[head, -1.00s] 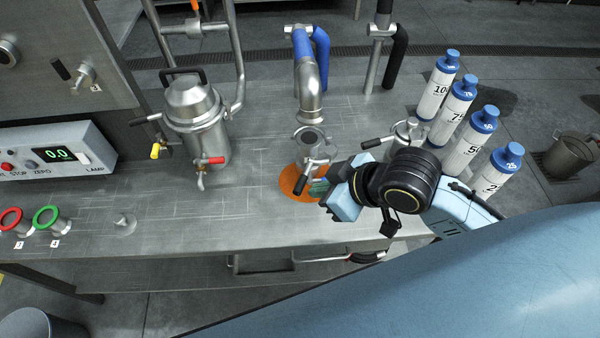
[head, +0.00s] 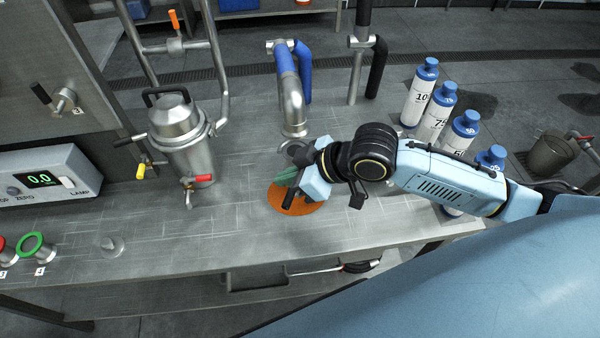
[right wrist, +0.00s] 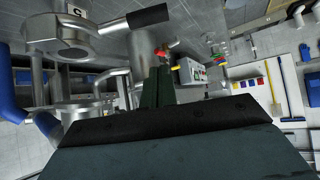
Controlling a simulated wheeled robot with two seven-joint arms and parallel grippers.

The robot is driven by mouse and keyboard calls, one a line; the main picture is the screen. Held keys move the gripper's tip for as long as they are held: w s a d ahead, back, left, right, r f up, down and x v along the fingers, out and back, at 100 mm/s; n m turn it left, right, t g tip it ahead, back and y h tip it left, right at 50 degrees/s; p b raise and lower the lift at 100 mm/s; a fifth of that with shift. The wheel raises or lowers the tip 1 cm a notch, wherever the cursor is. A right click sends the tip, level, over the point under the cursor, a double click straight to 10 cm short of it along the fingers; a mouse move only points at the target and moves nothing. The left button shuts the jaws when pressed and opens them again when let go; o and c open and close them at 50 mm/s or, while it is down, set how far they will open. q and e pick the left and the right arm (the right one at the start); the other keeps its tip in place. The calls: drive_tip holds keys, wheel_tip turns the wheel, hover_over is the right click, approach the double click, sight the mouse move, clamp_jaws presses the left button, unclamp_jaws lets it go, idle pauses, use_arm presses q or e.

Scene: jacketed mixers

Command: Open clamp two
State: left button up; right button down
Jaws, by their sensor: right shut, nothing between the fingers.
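My right gripper (head: 287,177) is over the bench at the foot of the blue-sleeved pipe, just above an orange disc (head: 311,207). Its fingers are shut and empty. A metal clamp (head: 297,147) under that pipe is mostly hidden behind the gripper. A black handle (head: 288,200) shows just below the fingers; whether they touch it I cannot tell. In the right wrist view, a metal clamp (right wrist: 60,35) with a partly cut-off label and a black-gripped handle (right wrist: 147,16) stands beside the shut fingers (right wrist: 158,88). The clamp's number is not readable. My left gripper is not in view.
A steel lidded vessel (head: 185,135) with red and yellow handles stands left of the pipe. Several blue-capped bottles (head: 419,93) stand behind my right arm. A control box (head: 45,175) is at the left. The front middle of the bench (head: 200,230) is clear.

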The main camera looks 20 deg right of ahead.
sight(289, 197)
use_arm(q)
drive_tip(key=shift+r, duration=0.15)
use_arm(e)
drive_tip(key=shift+f, duration=2.55)
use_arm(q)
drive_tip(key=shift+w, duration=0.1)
